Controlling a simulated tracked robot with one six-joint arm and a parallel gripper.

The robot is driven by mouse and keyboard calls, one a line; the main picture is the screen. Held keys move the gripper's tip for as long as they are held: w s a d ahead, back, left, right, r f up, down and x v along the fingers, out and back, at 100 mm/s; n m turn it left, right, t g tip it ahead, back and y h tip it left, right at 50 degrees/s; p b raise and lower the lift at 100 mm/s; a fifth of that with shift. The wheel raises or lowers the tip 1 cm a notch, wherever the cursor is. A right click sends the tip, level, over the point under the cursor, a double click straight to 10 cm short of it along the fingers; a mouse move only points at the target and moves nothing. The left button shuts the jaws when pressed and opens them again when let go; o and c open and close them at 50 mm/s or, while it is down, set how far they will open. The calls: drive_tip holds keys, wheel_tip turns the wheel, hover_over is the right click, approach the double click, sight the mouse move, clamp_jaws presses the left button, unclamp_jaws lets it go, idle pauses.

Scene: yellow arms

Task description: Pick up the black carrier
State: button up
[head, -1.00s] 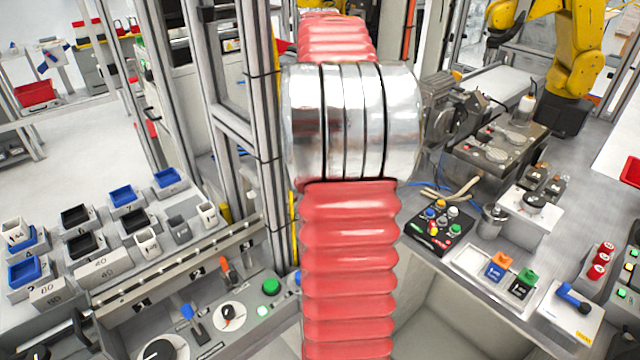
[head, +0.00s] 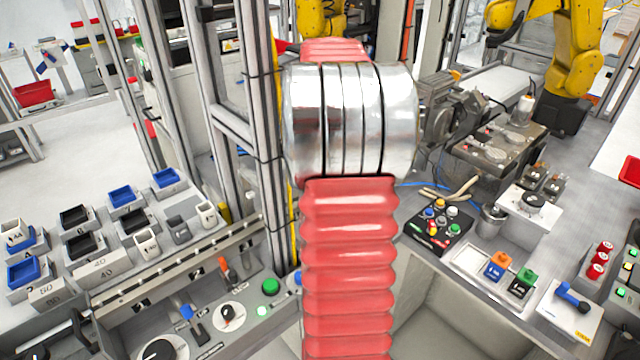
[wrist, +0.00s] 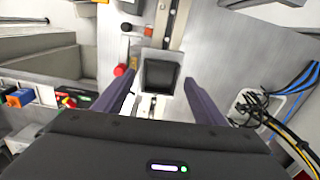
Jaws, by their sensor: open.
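A black carrier (wrist: 160,75), a small dark open-topped box on a grey block, is at the upper middle of the wrist view. My gripper (wrist: 159,80) is open, with one dark purple finger on each side of the picture around the carrier. No contact with it is visible; the height gap cannot be told. In the head view my red-sleeved arm hides the gripper. That view also shows several black carriers on grey blocks at the left, such as a front one (head: 80,246), a back one (head: 74,215) and a right one (head: 134,221).
Blue carriers (head: 122,195) and pale carriers (head: 146,241) stand around the black ones. A metal frame post (head: 240,120) rises left of my arm. A button box (head: 437,225) is at the right. Black, yellow and blue cables (wrist: 275,120) lie right of my gripper.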

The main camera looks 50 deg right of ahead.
drive_tip(key=shift+f, duration=1.4)
drive_tip(key=shift+c, duration=0.4)
drive_tip(key=c, duration=1)
drive_tip(key=shift+r, duration=0.15)
wheel_tip(320, 180, up, 10)
drive_tip(key=shift+f, duration=0.1)
drive_tip(key=shift+s+d, duration=0.1)
